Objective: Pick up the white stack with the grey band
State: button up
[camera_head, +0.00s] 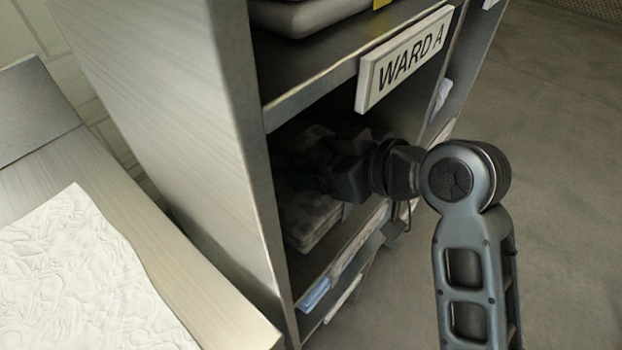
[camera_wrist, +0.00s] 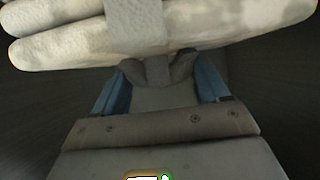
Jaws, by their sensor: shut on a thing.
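The white stack (camera_wrist: 60,42) fills the top of the wrist view, folded in layers with mottled patches. A grey band (camera_wrist: 134,25) wraps around it, with a grey tab-like piece hanging below. My gripper (camera_wrist: 158,70) has blue-sided fingers reaching to the stack's near edge. It is shut on the stack, around the grey piece at the band; the exact contact is partly hidden. In the head view my gripper (camera_head: 318,180) is inside the dark shelf compartment. A pale folded pile (camera_head: 312,218) lies below it, and a darker folded shape shows behind it.
The metal shelf unit (camera_head: 190,120) has a side wall left of my gripper and a shelf board above with a "WARD A" sign (camera_head: 404,60). A bench with a white crinkled sheet (camera_head: 85,275) stands at left. Open floor (camera_head: 570,180) lies at right.

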grip_shut()
jog(key=shift+r, duration=0.2)
dwell(0.3)
